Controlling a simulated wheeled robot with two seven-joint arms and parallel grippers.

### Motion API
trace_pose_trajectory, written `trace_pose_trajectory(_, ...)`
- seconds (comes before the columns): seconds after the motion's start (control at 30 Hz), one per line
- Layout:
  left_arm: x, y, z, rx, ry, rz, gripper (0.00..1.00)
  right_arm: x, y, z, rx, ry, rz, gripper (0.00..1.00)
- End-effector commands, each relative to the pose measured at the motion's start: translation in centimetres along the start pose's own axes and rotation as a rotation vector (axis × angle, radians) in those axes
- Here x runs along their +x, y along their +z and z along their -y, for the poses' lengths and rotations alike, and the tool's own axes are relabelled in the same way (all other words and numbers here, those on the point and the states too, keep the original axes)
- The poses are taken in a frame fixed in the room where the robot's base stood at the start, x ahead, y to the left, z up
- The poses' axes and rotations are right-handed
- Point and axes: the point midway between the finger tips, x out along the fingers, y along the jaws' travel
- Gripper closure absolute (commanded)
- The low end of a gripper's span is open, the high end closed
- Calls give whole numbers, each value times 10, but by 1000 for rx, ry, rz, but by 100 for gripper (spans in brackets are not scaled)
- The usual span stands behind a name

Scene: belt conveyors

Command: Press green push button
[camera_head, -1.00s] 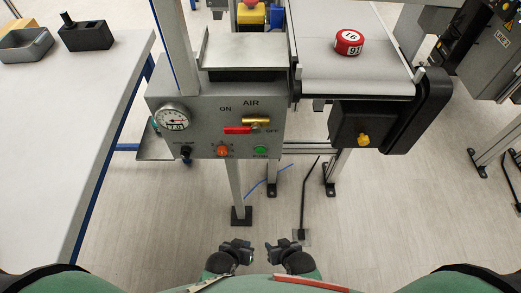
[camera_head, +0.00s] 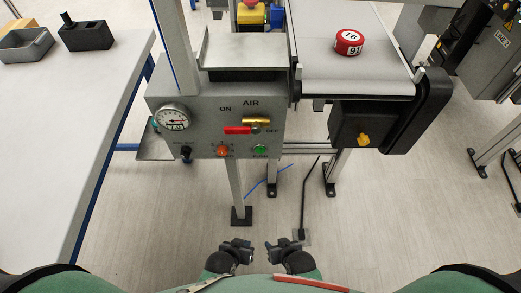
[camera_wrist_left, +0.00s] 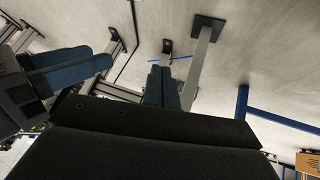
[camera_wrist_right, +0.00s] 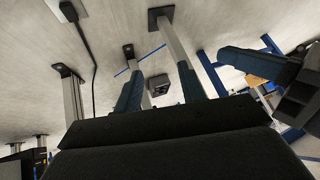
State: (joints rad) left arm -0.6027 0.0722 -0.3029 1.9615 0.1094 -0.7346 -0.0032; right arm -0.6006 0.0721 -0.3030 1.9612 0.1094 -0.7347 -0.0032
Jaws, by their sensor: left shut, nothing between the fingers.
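The green push button (camera_head: 260,149) is on the lower right of the grey control panel (camera_head: 200,130), in the head view. Nothing covers it. My left gripper (camera_head: 244,246) is low in the head view, below the panel and apart from it. Its fingers (camera_wrist_left: 164,86) lie together with nothing between them in the left wrist view. My right gripper (camera_head: 276,246) is just right of the left one, also well below the button. Its fingers (camera_wrist_right: 160,88) stand apart and empty in the right wrist view. The button is not seen in either wrist view.
The panel also carries an orange-red knob (camera_head: 222,150), a black knob (camera_head: 186,151), a gauge (camera_head: 173,117) and a red valve handle (camera_head: 238,130). A conveyor (camera_head: 355,75) with a red-white cylinder (camera_head: 348,42) is at right. A white table (camera_head: 70,130) stands left.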

Motion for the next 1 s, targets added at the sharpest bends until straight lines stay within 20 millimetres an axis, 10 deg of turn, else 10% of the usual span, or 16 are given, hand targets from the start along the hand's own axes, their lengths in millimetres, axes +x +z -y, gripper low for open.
trace_pose_trajectory(0.53, -18, -16, 0, 1, -6, 18, 100, -18, -11, 0, -1, 7, 23, 60)
trace_pose_trajectory(1.0, -219, -119, 2, 2, -84, 299, 100, -219, -117, -3, -2, 85, 302, 60)
